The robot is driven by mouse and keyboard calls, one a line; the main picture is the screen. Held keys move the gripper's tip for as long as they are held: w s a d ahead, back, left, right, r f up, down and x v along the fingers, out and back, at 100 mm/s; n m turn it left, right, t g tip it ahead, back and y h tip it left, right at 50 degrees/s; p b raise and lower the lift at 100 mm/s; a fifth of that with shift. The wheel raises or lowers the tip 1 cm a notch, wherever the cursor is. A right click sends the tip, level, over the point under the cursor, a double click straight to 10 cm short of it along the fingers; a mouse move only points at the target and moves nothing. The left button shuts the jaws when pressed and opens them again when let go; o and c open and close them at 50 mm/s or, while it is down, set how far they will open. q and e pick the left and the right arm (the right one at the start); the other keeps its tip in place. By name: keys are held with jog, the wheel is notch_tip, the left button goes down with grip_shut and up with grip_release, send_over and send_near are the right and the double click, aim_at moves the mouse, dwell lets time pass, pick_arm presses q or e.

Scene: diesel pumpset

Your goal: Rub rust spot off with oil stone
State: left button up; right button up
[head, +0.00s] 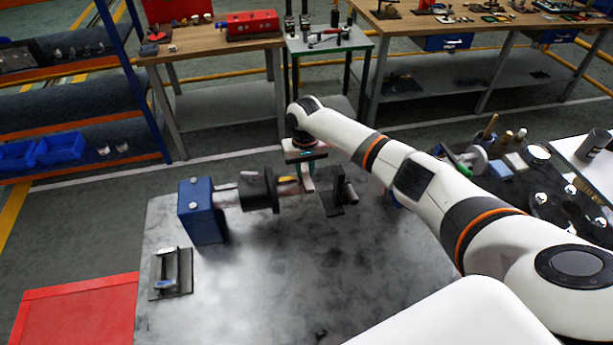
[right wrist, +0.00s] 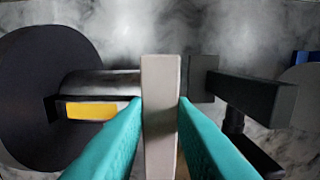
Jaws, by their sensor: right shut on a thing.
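My right gripper (head: 306,164) comes down over the shaft (head: 285,188) and is shut on a pale grey oil stone (head: 308,182). In the right wrist view, its teal fingers clasp the upright oil stone (right wrist: 160,110) from both sides. The shaft (right wrist: 105,82) lies just left of and behind the stone; I cannot tell whether they touch. A yellow strip (right wrist: 90,110) sits on the shaft side. The shaft looks reddish near the stone in the head view, but no distinct rust spot shows. My left gripper is not in view.
A black disc (head: 256,190) and a blue block (head: 203,212) are left of the stone; a black bracket (head: 338,198) stands close on its right. A dark handled plate (head: 172,284) lies front left. The front middle of the grey table (head: 270,290) is clear.

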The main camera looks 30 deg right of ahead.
jog(key=shift+f, duration=0.15)
notch_tip(320, 180, up, 3)
jog(key=p, duration=0.3)
jog(key=shift+w+d+f, duration=0.1)
jog(key=shift+w, duration=0.05)
jog(key=shift+r, duration=2.1)
